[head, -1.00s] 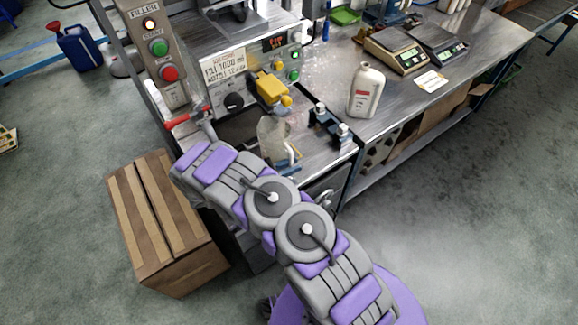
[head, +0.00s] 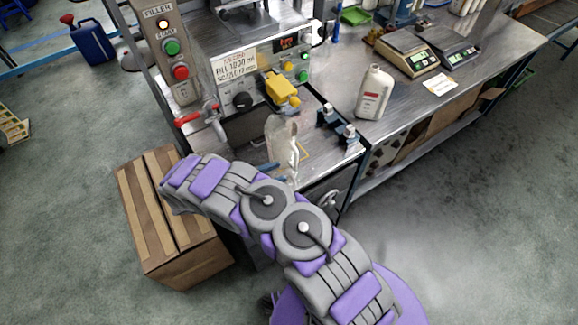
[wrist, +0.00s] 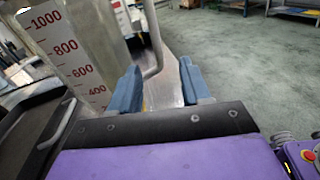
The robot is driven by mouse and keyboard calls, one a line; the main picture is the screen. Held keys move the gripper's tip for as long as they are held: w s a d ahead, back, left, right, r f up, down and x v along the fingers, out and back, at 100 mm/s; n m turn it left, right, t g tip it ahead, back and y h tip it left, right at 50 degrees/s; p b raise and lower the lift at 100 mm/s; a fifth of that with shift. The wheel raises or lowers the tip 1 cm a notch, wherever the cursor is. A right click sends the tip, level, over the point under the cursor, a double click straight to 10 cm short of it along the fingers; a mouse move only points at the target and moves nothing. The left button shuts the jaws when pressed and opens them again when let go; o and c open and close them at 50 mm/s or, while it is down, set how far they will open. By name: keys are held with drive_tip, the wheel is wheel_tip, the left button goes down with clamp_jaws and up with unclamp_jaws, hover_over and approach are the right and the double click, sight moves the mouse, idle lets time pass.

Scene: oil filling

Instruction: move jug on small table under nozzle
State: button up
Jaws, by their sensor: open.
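The clear jug (head: 280,140) stands on the small steel table (head: 325,155) in front of the filler. In the wrist view the jug (wrist: 75,40) fills the upper left with red graduation marks, and its handle (wrist: 152,42) comes down near the finger gap. My gripper (wrist: 160,88) is open, its two blue fingers apart. The handle lies just beyond or between the fingertips; I cannot tell which. In the head view my arm hides most of the gripper. A yellow fitting (head: 283,90) sits behind the jug; I cannot tell if it is the nozzle.
A red-handled valve (head: 200,116) is left of the jug. Blue-and-black clamps (head: 336,125) stand right of it. A white bottle (head: 374,92) and scales (head: 408,52) are on the bench. A cardboard box (head: 170,220) stands on the floor at left.

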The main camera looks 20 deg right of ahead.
drive_tip(key=a, duration=0.6)
drive_tip(key=s+a, duration=0.1)
drive_tip(key=a, duration=0.2)
drive_tip(key=shift+a+p, duration=0.3)
drive_tip(key=shift+a, duration=0.05)
drive_tip(key=shift+s+f, duration=0.1)
